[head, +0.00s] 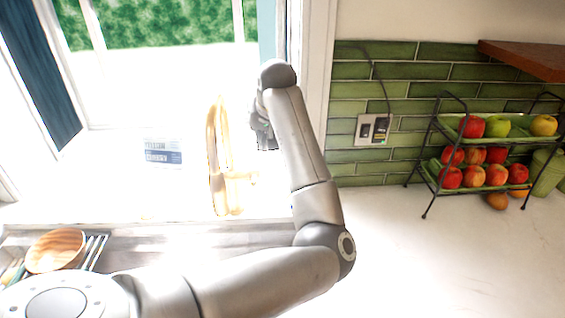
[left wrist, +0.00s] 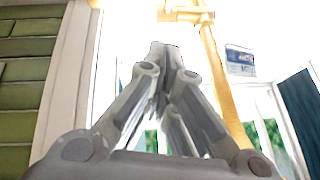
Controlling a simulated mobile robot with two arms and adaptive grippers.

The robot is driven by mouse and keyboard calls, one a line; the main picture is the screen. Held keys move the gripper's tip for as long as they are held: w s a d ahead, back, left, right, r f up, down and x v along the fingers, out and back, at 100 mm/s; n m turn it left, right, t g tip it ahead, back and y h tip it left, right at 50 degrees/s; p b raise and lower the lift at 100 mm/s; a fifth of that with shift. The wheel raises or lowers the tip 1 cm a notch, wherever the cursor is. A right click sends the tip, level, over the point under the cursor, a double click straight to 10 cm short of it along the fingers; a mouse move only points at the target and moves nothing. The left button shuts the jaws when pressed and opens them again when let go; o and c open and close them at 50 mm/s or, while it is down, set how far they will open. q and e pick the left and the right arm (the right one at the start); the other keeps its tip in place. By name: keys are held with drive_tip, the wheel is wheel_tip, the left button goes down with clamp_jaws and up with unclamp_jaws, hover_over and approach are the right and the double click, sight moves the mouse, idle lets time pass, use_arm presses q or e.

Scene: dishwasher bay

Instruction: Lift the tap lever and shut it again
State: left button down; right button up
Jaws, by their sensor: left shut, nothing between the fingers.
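The tap (head: 218,160) is a gold, curved spout that stands by the bright window. Its body and a short side piece, which looks like the lever (head: 241,176), are washed out by glare. My left gripper (head: 266,138) hangs just right of the tap, apart from the spout in the picture. In the left wrist view my left gripper (left wrist: 165,55) is shut with nothing between its fingers. There the gold tap (left wrist: 222,85) runs along the right of the fingers, and a gold crosspiece (left wrist: 190,14) shows beyond their tips. Whether the fingers touch it I cannot tell. My right gripper is not in view.
A wooden bowl (head: 56,250) stands at the lower left beside cutlery. A printed box (head: 163,152) is near the window. A two-tier fruit rack (head: 432,165) stands at the right by the green tiled wall (head: 345,105). The white counter (head: 440,260) in front of it is clear.

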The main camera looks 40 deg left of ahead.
use_arm(q)
drive_tip(key=p, duration=0.4)
approach(254, 175)
drive_tip(key=w+a, duration=0.2)
drive_tip(key=f, duration=0.1)
drive_tip(key=f+p, duration=0.1)
drive_tip(key=s+f+p, duration=0.1)
drive_tip(key=shift+s+d+f, duration=0.1)
drive_tip(key=shift+d+f, duration=0.2)
drive_tip(key=shift+f, duration=0.15)
drive_tip(key=shift+a, duration=0.1)
